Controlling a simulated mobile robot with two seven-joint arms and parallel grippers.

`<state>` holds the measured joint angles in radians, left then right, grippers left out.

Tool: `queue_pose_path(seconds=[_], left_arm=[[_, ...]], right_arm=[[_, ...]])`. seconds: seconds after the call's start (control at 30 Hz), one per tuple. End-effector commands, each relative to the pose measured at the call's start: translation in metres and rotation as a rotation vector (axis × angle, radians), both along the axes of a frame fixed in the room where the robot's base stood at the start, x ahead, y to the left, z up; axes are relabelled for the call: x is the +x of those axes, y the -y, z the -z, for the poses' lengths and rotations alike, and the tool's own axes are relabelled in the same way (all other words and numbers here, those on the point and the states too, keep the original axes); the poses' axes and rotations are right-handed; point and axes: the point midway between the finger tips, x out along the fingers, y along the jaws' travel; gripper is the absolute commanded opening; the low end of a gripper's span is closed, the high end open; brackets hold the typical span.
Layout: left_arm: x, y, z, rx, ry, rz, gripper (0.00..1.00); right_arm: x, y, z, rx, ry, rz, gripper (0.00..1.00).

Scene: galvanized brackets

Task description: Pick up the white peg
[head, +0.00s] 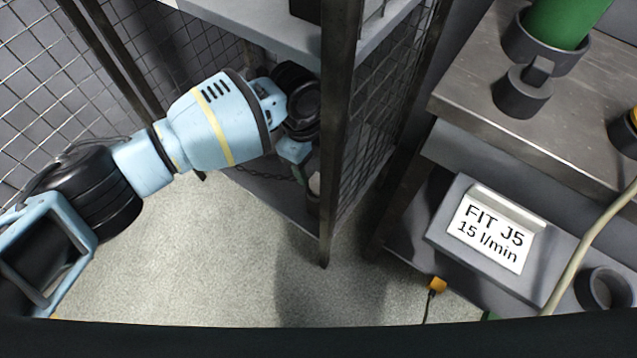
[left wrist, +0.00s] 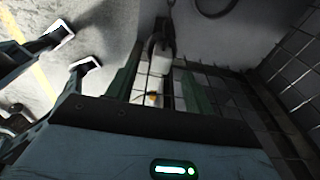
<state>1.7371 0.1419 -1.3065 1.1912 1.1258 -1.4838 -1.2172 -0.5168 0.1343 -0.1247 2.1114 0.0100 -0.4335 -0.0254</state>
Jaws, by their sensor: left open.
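My left gripper (head: 296,152) reaches into the wire-mesh rack from the left, under its upper shelf. A small pale upright piece (head: 314,183), which looks like the white peg, stands in the rack just below and right of the fingers, partly behind the dark post. In the left wrist view a pale grey piece (left wrist: 161,38) shows beyond the fingers; I cannot tell if it is the peg.
The rack's dark post (head: 338,130) stands close to the right of my gripper, with mesh beyond it. The upper shelf (head: 268,28) is above. At the right, a metal bench (head: 463,72) holds a green cylinder (head: 562,22), above a labelled box (head: 490,232). Floor is clear at lower left.

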Motion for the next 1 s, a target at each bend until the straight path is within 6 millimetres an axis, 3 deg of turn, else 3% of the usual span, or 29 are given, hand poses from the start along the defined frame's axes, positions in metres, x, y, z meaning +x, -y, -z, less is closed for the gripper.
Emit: queue_pose_path(seconds=[0.1, 0.37, 0.7, 0.93, 1.0], left_arm=[[-0.001, 0.001, 0.013, 0.000, -0.001, -0.001, 0.53], [-0.002, 0.003, 0.020, 0.000, -0.001, 0.000, 0.53], [-0.007, 0.012, 0.063, 0.000, -0.004, 0.000, 0.53], [-0.006, 0.013, 0.063, -0.001, -0.001, -0.001, 0.53], [-0.006, 0.013, 0.063, -0.001, -0.001, -0.001, 0.46]], right_arm=[[-0.002, 0.000, 0.006, 0.000, -0.007, 0.000, 0.36], [0.003, 0.000, 0.008, 0.000, 0.001, 0.000, 0.36], [0.007, 0.000, 0.026, 0.001, 0.002, 0.001, 0.36], [0.007, 0.000, 0.025, 0.001, 0.002, 0.001, 0.36], [0.006, 0.000, 0.026, 0.000, 0.000, 0.001, 0.36]])
